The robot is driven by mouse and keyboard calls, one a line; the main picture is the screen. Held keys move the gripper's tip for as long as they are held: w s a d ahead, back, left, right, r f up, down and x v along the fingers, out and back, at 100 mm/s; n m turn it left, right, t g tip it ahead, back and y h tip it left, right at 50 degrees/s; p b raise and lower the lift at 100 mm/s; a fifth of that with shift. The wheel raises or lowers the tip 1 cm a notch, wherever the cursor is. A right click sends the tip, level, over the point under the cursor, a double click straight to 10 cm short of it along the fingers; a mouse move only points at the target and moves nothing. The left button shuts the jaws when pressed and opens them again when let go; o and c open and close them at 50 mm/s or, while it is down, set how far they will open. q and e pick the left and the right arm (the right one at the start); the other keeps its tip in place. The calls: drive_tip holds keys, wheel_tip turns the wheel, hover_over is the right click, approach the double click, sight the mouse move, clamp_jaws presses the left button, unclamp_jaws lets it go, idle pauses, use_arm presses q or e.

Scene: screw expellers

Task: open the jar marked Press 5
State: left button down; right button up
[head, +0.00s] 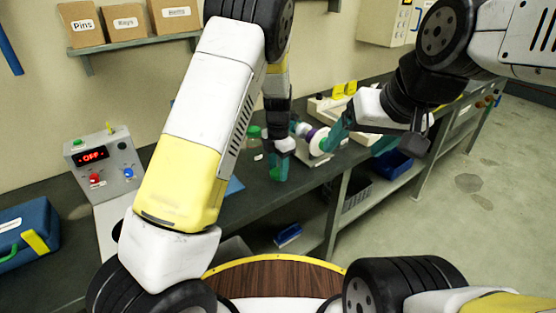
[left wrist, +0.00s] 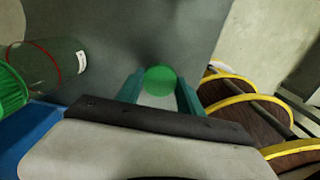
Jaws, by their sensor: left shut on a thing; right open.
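My left gripper (head: 280,168) is low over the dark workbench, its teal fingers pointing down. In the left wrist view its fingers (left wrist: 160,93) are closed on a round green lid (left wrist: 160,80). What lies under this lid is hidden. A small green lid (head: 254,131) also shows behind the left arm in the head view. No jar label is readable. My right gripper (head: 336,135) is open by the white-and-purple machine.
A control box (head: 103,160) reading OFF stands at the left of the bench (head: 240,205), with a blue case (head: 25,232) beside it. Cardboard boxes (head: 126,20) sit on a wall shelf. A blue bin (head: 392,165) is below.

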use_arm(q)
drive_tip(key=shift+f, duration=0.7)
drive_tip(key=shift+f, duration=0.1)
drive_tip(key=c, duration=0.7)
unclamp_jaws()
drive_tip(key=shift+c, duration=0.2)
